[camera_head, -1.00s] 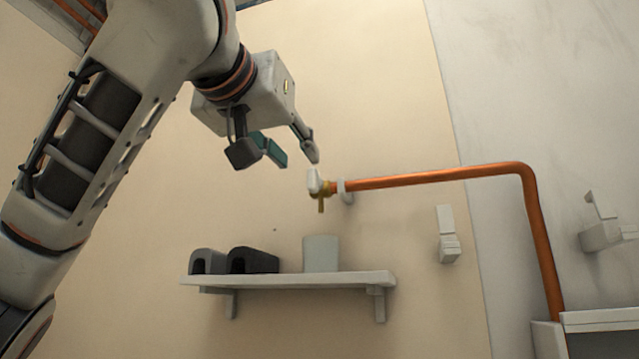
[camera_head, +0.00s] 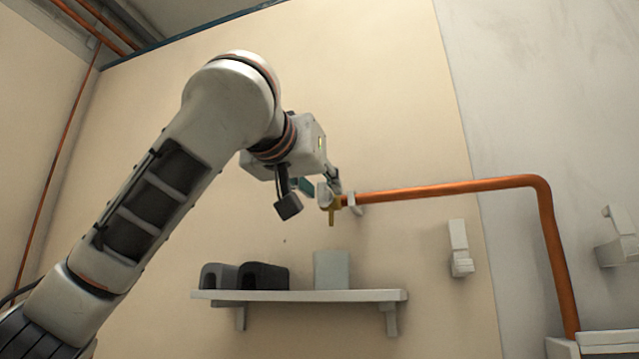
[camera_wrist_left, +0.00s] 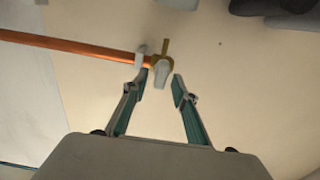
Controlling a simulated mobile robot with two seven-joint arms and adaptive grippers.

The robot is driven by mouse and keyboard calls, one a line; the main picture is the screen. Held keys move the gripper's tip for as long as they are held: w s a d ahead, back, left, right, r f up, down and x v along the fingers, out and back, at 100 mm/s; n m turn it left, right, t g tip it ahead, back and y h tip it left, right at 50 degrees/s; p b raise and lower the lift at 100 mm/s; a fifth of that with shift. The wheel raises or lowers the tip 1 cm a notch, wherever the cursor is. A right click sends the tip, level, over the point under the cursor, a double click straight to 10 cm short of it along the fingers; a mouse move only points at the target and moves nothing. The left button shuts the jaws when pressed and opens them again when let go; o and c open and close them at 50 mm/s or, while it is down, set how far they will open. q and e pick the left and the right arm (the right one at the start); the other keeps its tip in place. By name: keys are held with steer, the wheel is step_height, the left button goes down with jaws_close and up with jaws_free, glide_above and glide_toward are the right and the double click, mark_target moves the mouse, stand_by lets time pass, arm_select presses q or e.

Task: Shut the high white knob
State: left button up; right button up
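The white knob (camera_head: 323,195) sits on a brass valve (camera_head: 333,207) at the left end of a copper pipe in the head view. In the left wrist view the knob (camera_wrist_left: 161,76) shows between and just beyond my fingertips, below the brass valve (camera_wrist_left: 165,58) in the picture. My left gripper (camera_head: 321,184) is at the knob in the head view, partly overlapping it. In the wrist view the left gripper (camera_wrist_left: 160,82) is open, with one finger on each side of the knob. I cannot tell whether either finger touches it. My right gripper is not in view.
The copper pipe (camera_head: 450,188) runs right from the valve, then bends down. A white clip (camera_head: 356,203) holds it near the valve. A white bracket (camera_head: 459,248) is on the wall.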

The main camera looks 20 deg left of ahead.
arm_select(q)
steer(key=shift+s, duration=0.1)
jaws_close()
